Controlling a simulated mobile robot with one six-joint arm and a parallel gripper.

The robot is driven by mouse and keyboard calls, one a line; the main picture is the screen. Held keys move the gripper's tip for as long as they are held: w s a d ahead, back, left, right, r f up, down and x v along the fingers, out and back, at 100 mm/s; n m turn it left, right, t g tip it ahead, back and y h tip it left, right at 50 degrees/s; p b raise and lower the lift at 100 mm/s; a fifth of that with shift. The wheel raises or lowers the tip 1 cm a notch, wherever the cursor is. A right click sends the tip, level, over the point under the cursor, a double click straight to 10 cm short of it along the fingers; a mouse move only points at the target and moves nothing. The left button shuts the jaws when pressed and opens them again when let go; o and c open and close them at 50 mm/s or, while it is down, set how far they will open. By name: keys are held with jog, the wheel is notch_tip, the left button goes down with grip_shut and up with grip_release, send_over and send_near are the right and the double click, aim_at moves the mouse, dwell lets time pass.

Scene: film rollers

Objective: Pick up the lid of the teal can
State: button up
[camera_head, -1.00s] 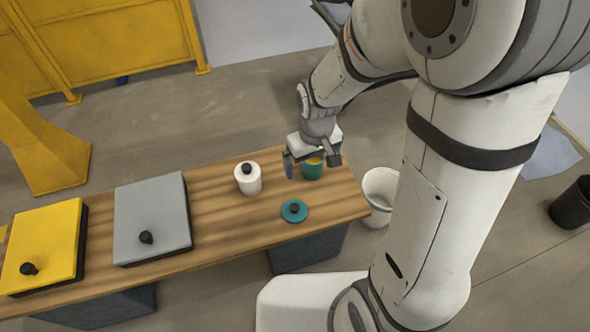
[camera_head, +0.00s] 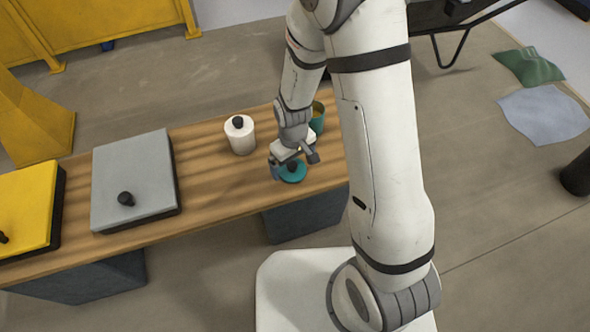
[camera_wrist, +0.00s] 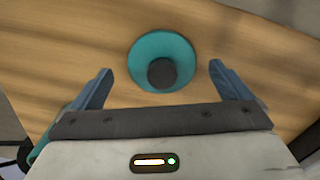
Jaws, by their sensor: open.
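The teal lid (camera_head: 293,173) with a black knob lies on the wooden table, apart from its can. In the wrist view the lid (camera_wrist: 160,52) lies ahead of the fingertips, its knob close to the line between them. My gripper (camera_head: 293,163) is open and empty above the lid; in the wrist view its two blue fingers (camera_wrist: 160,76) stand on either side of the knob. The teal can (camera_head: 317,118) stands open behind my gripper, with yellow inside, partly hidden by my arm.
A white can (camera_head: 241,138) with a black-knobbed lid stands to the left. A grey box (camera_head: 140,175) and a yellow box (camera_head: 25,208), each with a black knob, lie farther left on the wooden table (camera_head: 215,185). The table is clear between the grey box and the lid.

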jog(key=shift+f, duration=0.95)
jog(key=shift+r, duration=0.1)
jog(key=c, duration=1)
